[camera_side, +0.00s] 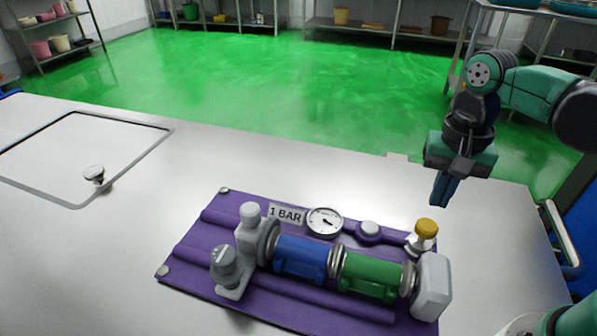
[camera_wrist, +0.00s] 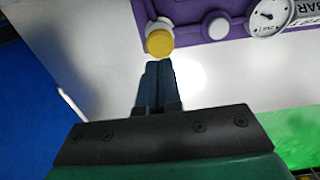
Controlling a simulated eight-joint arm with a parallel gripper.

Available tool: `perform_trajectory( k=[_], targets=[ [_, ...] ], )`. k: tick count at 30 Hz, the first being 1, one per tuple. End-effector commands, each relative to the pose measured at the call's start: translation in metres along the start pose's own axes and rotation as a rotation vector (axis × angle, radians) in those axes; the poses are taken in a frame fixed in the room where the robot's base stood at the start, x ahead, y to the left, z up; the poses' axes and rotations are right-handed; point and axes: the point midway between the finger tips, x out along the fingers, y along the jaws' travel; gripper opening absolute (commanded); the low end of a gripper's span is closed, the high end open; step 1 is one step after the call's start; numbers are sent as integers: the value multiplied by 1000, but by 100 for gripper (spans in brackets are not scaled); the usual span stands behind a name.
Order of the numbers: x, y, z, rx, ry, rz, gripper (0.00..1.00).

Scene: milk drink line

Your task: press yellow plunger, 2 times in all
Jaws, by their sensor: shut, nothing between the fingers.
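The yellow plunger (camera_side: 427,228) is a round yellow cap on a pale metal stem at the right end of the purple board (camera_side: 190,262). In the wrist view the yellow plunger (camera_wrist: 160,42) sits just beyond my fingertips, near the top middle. My gripper (camera_side: 442,203) is above the table, up and slightly right of the plunger, with its fingers pointing down. In the wrist view my gripper (camera_wrist: 158,64) has its two dark fingers together with nothing between them. A gap shows between the fingertips and the yellow cap in the side view.
The board carries a dial gauge (camera_side: 324,222), a "1 BAR" label (camera_side: 287,214), a white button (camera_side: 369,229), a blue cylinder (camera_side: 301,258), a green cylinder (camera_side: 370,275) and a white end block (camera_side: 432,287). A framed panel with a knob (camera_side: 94,173) lies at left. Bare table surrounds the board.

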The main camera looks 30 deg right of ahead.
Motion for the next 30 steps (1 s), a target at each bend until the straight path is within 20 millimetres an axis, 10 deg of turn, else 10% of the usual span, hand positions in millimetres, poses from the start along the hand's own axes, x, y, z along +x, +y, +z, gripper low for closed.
perform_trajectory(
  k=[15,30],
  targets=[
    [-73,0,0,0,0,1,0],
    [-79,1,1,0,0,1,0]
  ],
)
